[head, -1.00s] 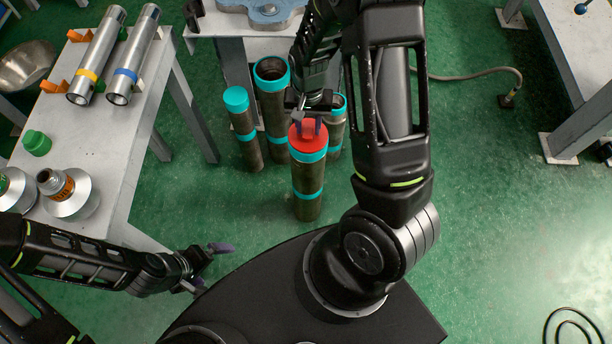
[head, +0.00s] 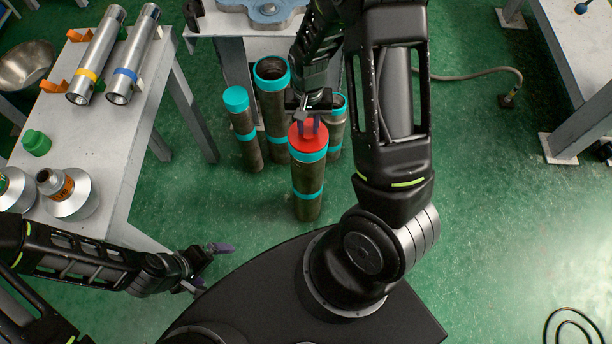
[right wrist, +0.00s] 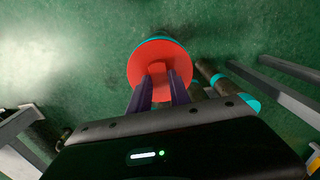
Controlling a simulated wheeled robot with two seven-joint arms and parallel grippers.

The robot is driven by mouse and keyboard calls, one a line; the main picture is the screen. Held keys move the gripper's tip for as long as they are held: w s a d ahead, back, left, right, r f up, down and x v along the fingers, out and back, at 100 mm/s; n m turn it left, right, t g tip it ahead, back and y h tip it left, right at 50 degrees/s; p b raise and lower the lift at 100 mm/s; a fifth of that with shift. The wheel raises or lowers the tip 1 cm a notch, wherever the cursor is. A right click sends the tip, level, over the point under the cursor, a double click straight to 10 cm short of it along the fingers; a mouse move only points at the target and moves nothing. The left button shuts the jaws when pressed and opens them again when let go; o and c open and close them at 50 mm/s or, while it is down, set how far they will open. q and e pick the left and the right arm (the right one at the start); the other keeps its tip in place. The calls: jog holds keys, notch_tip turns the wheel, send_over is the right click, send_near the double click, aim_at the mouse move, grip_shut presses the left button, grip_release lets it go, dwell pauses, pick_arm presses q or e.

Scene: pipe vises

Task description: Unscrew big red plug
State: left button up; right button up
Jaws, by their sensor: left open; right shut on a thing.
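The big red plug (head: 307,139) sits in the teal-rimmed top of an upright brown pipe (head: 307,178) on the floor, in front of my base. My right gripper (head: 310,122) comes down from above with its purple fingers shut on the plug's raised grip. In the right wrist view the plug (right wrist: 158,58) is a red disc with both fingers (right wrist: 161,84) closed on its middle bar, and a teal rim shows behind it. My left gripper (head: 207,265) is open and empty at the lower left, away from the plug.
Several brown pipes with teal bands stand close behind, including a teal-capped one (head: 236,100) and an open one (head: 271,75). A grey table (head: 100,150) at left holds metal tubes, a green cap (head: 36,142) and metal bottles. The floor to the right is mostly clear.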

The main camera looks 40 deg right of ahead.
aim_at(308, 131)
grip_shut()
jog(key=shift+r+p, duration=0.65)
dwell(0.5)
jog(key=shift+r+p, duration=1.5)
jog(key=shift+r, duration=0.3)
